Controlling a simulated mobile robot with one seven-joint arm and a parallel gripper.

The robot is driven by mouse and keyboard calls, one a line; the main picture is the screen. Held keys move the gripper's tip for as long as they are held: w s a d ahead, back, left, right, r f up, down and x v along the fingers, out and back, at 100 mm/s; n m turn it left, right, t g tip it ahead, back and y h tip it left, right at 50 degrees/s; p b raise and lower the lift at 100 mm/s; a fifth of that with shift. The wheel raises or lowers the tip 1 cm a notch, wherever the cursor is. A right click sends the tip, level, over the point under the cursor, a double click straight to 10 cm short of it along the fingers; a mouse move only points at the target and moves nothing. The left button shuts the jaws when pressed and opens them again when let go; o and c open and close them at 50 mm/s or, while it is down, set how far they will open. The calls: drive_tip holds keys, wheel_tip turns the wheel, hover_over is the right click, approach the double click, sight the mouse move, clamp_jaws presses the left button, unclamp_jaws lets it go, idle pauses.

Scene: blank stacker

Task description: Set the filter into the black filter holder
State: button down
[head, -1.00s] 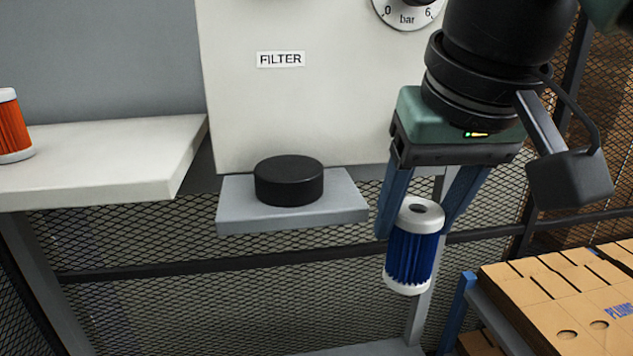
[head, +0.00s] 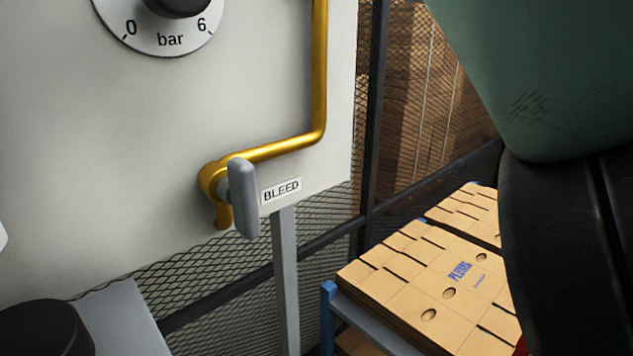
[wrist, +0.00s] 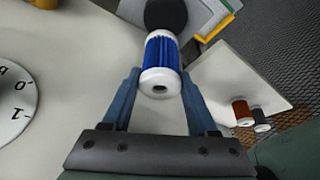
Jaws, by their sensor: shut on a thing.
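The blue pleated filter (wrist: 163,52) with white end caps is between the two blue fingers of my gripper (wrist: 160,76) in the wrist view. My gripper is shut on it. The black round filter holder (wrist: 166,13) shows just beyond the filter's far end, partly hidden by it; whether they touch I cannot tell. In the head view the holder (head: 42,330) is cut off at the bottom left, on its grey shelf (head: 128,312). My gripper is outside the head view, where a white rounded edge at the left border is too small to identify.
A pale panel carries a pressure dial (head: 160,22), a yellow pipe (head: 290,148) and a grey bleed lever (head: 243,198).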

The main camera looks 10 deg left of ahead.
drive_tip(key=f, duration=0.3)
drive_tip(key=shift+s+d+f+p, duration=0.3)
drive_tip(key=shift+s+f, duration=0.05)
drive_tip(key=shift+f, duration=0.05)
drive_tip(key=shift+w+a+f+p, duration=0.1)
drive_tip(key=shift+f+p, duration=0.35)
drive_tip(key=shift+f, duration=2.05)
drive_tip(key=shift+c, duration=0.9)
unclamp_jaws()
drive_tip(key=shift+f, duration=0.1)
drive_tip(key=b+v, duration=0.2)
drive_tip(key=v, duration=1)
